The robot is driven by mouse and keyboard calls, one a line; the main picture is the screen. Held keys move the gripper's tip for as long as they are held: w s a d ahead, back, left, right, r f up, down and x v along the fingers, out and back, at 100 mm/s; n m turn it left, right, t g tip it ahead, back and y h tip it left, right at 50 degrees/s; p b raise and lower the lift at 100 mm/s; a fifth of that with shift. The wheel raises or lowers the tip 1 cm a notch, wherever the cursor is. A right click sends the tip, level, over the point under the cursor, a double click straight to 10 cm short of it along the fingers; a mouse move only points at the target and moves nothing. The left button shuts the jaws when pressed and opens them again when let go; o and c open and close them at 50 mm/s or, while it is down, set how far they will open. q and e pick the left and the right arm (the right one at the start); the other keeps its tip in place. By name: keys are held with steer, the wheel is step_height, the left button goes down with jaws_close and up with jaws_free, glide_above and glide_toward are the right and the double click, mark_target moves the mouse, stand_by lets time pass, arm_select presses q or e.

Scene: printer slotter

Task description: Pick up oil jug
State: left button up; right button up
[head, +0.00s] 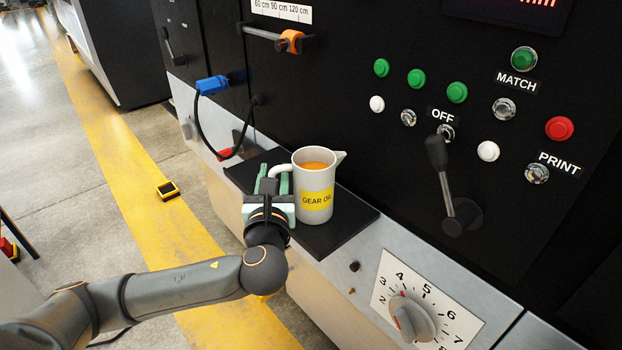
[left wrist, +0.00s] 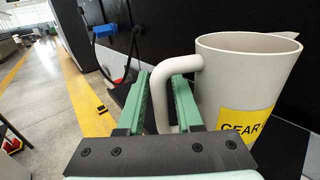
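The oil jug (head: 314,178) is a light grey mug-like pitcher with a yellow "GEAR OIL" label and amber oil inside. It stands upright on a black shelf (head: 335,231) on the machine's front. Its handle (head: 281,169) points left. My left gripper (head: 273,183) is at the handle, with its green fingers apart. In the left wrist view the fingers (left wrist: 164,100) stand on either side of the handle (left wrist: 163,95), the right one between handle and jug body (left wrist: 240,80). I cannot tell whether either finger touches it. My right gripper is out of view.
The black machine front rises behind the jug, with a lever (head: 446,187), several buttons and a numbered dial (head: 411,317). A blue plug (head: 212,85) with a black cable hangs left of the shelf. A yellow floor stripe (head: 130,180) runs at the left.

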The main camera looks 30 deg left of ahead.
arm_select(q)
steer(key=shift+w+a, duration=0.1)
steer(key=shift+w, duration=0.05)
steer(key=shift+c, duration=0.3)
jaws_close()
steer(key=shift+r, duration=0.15)
stand_by(1.0)
